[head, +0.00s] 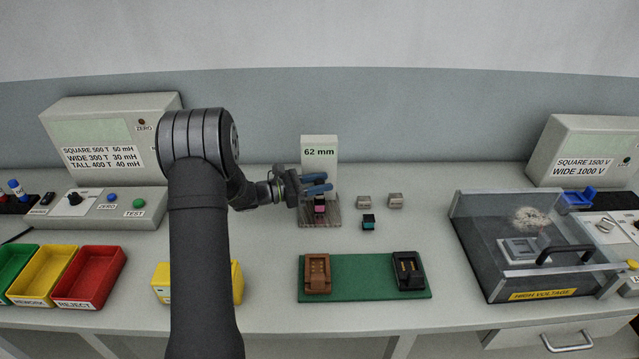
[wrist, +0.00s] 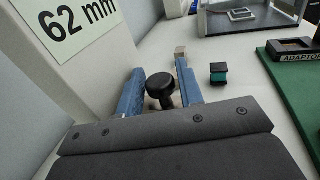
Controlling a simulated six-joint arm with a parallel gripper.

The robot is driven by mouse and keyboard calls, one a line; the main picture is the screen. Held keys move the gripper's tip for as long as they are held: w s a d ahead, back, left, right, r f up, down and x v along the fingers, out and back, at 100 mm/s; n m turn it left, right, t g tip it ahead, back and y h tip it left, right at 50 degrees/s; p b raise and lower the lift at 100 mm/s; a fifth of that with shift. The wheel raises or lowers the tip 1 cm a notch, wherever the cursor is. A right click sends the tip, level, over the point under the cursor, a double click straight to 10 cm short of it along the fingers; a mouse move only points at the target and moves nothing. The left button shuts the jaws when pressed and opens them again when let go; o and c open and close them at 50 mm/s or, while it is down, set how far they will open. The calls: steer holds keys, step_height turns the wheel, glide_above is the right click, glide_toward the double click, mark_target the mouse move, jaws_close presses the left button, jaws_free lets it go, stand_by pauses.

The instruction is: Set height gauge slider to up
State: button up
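The height gauge is a white column (head: 319,160) reading "62 mm", standing on a grey base (head: 306,219). Its display also shows large at the upper left of the wrist view (wrist: 75,22). A round black knob (wrist: 160,87) shows in the wrist view beside the column; it looks like the slider's knob. My gripper (head: 329,183) is in front of the column, its blue fingers apart. In the wrist view my gripper (wrist: 158,82) has one finger on each side of the knob, and firm contact is not visible. A pink and black block (head: 320,207) is on the base below the fingers.
Two grey blocks (head: 364,202) (head: 395,200) and a teal-black block (head: 368,222) are right of the gauge. A green board (head: 365,284) with brown and black adapters lies in front. A clear high-voltage enclosure (head: 535,245) stands right; coloured bins (head: 88,277) stand left.

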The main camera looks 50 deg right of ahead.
jaws_close()
steer(key=shift+r, duration=0.65)
jaws_free()
steer(key=shift+w+a, duration=0.1)
steer(key=v, duration=1.7)
steer(key=shift+a, duration=0.1)
